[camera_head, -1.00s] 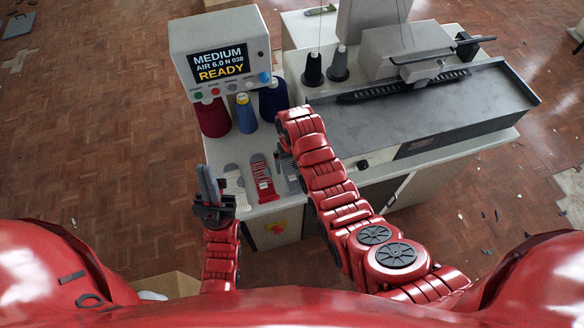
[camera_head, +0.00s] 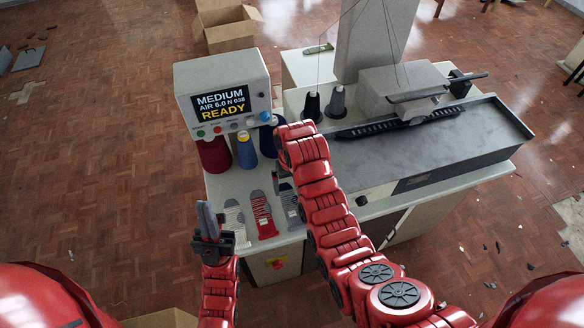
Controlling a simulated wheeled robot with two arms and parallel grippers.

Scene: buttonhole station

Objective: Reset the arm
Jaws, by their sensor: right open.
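My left gripper (camera_head: 207,218) points up at the left front of the table, with no object visible in it. Its fingers overlap in this view, so their gap cannot be judged. My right arm (camera_head: 330,205) reaches forward from the lower right and bends down at the wrist. My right gripper (camera_head: 280,183) is open beside the flat knitted pieces and partly hidden behind its own wrist. A grey and white piece (camera_head: 234,222), a red and grey piece (camera_head: 262,212) and a grey piece (camera_head: 289,205) lie side by side on the table.
The control box (camera_head: 222,100) reads "MEDIUM AIR 6.0 N 038 READY". Red (camera_head: 213,156), blue (camera_head: 247,152) and navy (camera_head: 269,140) thread cones stand below it. A long grey machine (camera_head: 430,140) fills the table's right side. Cardboard boxes (camera_head: 228,38) sit on the floor behind.

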